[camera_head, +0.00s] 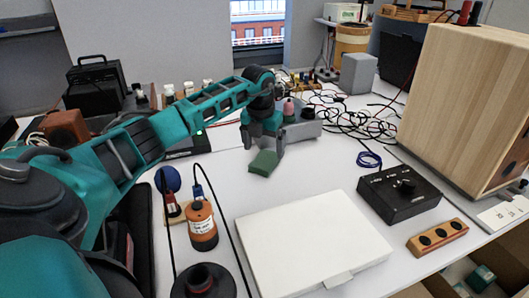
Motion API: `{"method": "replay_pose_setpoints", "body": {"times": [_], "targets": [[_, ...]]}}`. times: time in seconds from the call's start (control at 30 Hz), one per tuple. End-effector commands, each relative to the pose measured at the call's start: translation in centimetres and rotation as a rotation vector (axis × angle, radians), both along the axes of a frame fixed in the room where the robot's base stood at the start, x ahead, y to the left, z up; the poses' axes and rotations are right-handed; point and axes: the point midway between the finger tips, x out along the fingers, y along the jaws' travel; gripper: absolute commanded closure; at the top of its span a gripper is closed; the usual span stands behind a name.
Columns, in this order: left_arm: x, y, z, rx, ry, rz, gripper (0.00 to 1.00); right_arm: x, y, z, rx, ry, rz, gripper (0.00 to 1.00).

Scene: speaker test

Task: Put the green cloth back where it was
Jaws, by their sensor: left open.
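The green cloth (263,163) is a small folded dark green piece. It lies on the white table, behind the flat white box. My left gripper (265,150) points down just above and behind the cloth, with its fingers spread. One finger comes down at the cloth's right side; I cannot tell whether it touches. The cloth looks to be resting on the table, not held. My right gripper is not in view.
A flat white box (310,240) fills the front middle. An orange bottle (202,227) and cables stand left of it. A black control box (399,194), a wooden block (437,236) and a large wooden speaker (462,105) are at right. Tangled wires (365,120) lie behind.

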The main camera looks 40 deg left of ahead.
Motion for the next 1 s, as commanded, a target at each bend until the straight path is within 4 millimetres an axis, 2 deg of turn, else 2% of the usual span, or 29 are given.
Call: {"method": "replay_pose_setpoints", "body": {"times": [0.03, 0.2, 0.4, 0.57, 1.0], "targets": [[-0.2, 0.0, 1.6, 0.002, -0.002, -0.002, 0.06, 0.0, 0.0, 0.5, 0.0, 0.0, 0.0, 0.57], [-0.7, -0.2, 5.0, 0.001, -0.002, -0.001, 0.06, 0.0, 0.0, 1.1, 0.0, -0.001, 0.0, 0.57], [-1.0, -0.4, 7.6, 0.0, -0.002, 0.0, 0.06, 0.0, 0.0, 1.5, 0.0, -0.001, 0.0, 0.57], [-1.2, -0.4, 8.1, 0.0, 0.001, 0.0, 0.06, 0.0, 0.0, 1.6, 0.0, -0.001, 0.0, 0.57], [-1.2, -0.4, 8.1, 0.0, 0.001, 0.0, 0.06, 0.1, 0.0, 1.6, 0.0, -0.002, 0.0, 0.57]]}}
